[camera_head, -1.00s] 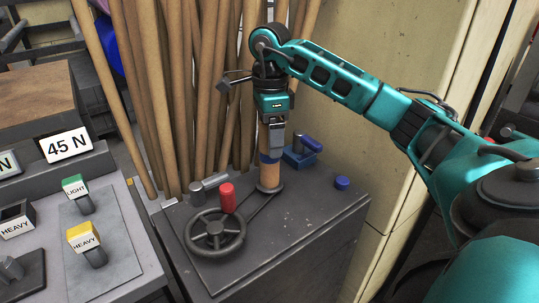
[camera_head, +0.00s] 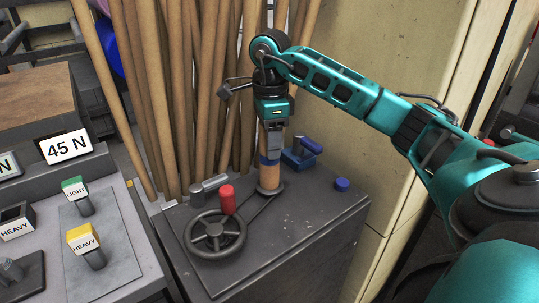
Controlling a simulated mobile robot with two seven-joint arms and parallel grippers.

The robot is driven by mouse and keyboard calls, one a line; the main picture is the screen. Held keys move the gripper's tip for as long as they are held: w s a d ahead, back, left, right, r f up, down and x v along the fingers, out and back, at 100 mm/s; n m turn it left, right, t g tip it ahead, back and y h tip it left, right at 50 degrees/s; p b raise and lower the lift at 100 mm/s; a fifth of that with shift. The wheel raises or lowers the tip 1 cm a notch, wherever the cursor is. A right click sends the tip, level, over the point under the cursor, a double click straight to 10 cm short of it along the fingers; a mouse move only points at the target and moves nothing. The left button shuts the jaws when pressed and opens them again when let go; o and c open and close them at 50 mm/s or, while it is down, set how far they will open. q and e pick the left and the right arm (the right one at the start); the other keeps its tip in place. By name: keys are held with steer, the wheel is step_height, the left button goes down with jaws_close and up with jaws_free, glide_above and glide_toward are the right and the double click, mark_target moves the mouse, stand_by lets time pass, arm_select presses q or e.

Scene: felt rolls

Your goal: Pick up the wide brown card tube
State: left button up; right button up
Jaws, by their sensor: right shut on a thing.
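The wide brown card tube (camera_head: 269,178) stands upright on a round base on the dark grey bench top (camera_head: 300,225), with a blue band near my fingers. My right gripper (camera_head: 271,150) points down from above and is shut on the tube's upper part. The gripper hides much of the tube's top. The tube's lower end still looks in contact with the round base. My left gripper is out of view.
A handwheel (camera_head: 215,234) with a red knob (camera_head: 227,198) sits left of the tube. A blue-handled clamp (camera_head: 301,154) and a blue knob (camera_head: 342,184) are to the right. Several long brown rolls (camera_head: 180,90) lean behind.

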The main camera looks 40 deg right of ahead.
steer(key=shift+c, duration=0.7)
steer(key=shift+r, duration=0.1)
steer(key=shift+r, duration=0.4)
step_height(320, 180, up, 19)
steer(key=p, duration=0.5)
